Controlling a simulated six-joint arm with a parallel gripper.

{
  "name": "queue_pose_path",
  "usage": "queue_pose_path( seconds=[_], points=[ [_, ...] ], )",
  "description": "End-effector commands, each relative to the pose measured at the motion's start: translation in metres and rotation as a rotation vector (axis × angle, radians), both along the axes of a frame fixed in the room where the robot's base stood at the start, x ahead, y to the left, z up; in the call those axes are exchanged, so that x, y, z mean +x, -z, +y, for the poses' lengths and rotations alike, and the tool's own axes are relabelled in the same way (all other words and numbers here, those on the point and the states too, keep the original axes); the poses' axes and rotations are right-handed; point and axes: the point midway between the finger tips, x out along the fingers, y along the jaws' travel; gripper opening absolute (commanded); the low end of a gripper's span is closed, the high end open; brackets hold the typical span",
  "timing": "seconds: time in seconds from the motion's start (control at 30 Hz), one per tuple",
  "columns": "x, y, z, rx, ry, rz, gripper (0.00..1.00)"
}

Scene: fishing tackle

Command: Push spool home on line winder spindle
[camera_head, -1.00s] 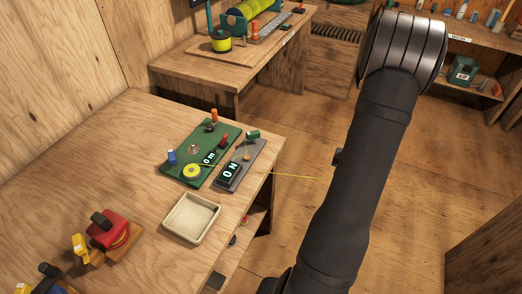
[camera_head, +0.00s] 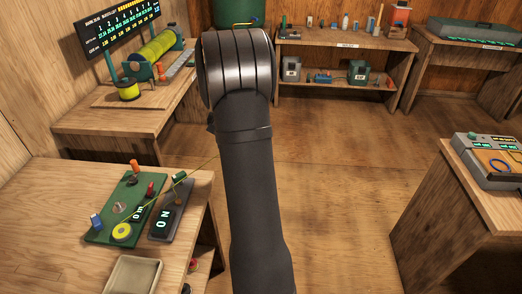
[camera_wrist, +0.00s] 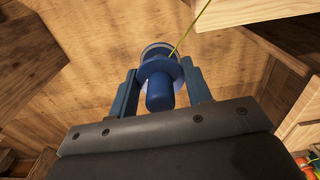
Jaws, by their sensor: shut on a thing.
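In the wrist view my gripper (camera_wrist: 159,70) is shut on a blue spool (camera_wrist: 159,92) with a pale, clear-looking rim behind it. A thin yellow line (camera_wrist: 189,36) runs from the spool up to the right. In the head view my arm hides the gripper and spool. On the left table a green board (camera_head: 102,237) carries a yellow disc (camera_head: 122,232), an orange knob and a lit display. Beside it is a dark grey unit (camera_head: 165,222) with a lit display. I cannot tell which part is the winder spindle.
A cream tray (camera_head: 132,275) lies on the near left table. A far bench (camera_head: 100,120) holds a yellow-green roller, a yellow spool and a lit board. Shelves (camera_head: 345,45) stand at the back, and a table with a grey device (camera_head: 490,160) stands at right. Open floor lies between.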

Motion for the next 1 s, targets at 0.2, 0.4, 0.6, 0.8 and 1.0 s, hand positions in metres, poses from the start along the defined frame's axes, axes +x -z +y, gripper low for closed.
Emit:
queue_pose_path(
  seconds=[0.2,0.4,0.6,0.8,1.0],
  points=[
    [-0.028,0.002,0.102,0.0,-0.196,-0.001,0.22],
    [-0.068,0.003,0.188,-0.001,-0.369,0.0,0.22],
    [-0.122,0.005,0.268,0.0,-0.54,-0.001,0.22],
    [-0.172,0.006,0.323,0.0,-0.672,-0.001,0.22],
    [-0.199,0.007,0.348,0.0,-0.735,0.0,0.22]
  ],
)
